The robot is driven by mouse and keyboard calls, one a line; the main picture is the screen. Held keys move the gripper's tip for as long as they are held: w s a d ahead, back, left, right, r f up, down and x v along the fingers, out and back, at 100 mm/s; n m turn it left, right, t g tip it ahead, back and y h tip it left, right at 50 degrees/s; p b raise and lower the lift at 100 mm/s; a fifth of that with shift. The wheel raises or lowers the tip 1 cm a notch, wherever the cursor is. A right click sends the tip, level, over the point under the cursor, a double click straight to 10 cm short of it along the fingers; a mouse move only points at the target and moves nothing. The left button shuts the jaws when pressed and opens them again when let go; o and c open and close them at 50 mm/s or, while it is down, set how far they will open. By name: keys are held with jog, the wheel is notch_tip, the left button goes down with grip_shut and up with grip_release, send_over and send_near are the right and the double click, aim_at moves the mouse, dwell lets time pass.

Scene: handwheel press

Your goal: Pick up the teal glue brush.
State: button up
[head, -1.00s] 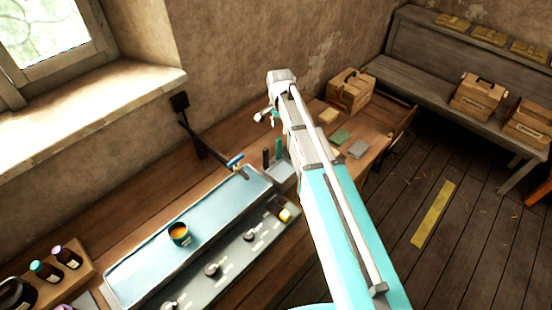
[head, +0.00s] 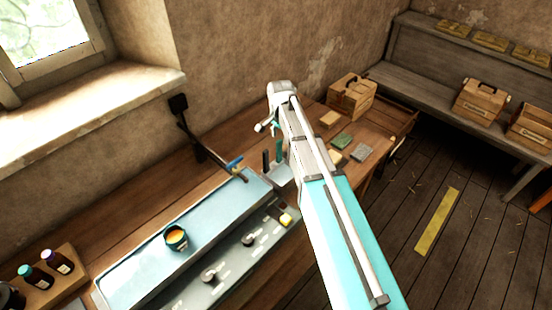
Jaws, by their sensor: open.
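A teal upright handle (head: 279,154), which looks like the glue brush, stands in a small grey holder (head: 278,176) at the right end of the blue tray. A dark upright handle (head: 266,160) stands to its left in the same holder. My gripper (head: 264,127) is small in the head view, at the end of my arm, just above and left of the teal handle's top. It is open and appears empty. My wrist partly overlaps the teal handle's upper end, so the gap between them is hard to judge.
A blue tray (head: 215,215) carries a dark teal pot with orange contents (head: 176,238). A grey panel with knobs (head: 215,275) runs along its front. A black lamp-like arm (head: 190,135) stands behind. Small blocks (head: 342,141) and a wooden box (head: 352,96) lie to the right.

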jog(key=shift+f, duration=0.2)
jog(key=b, duration=0.5)
send_over(279, 158)
jog(key=w, duration=0.1)
notch_tip(279, 158, down, 5)
jog(key=shift+w+r, duration=0.1)
dwell(0.3)
grip_shut()
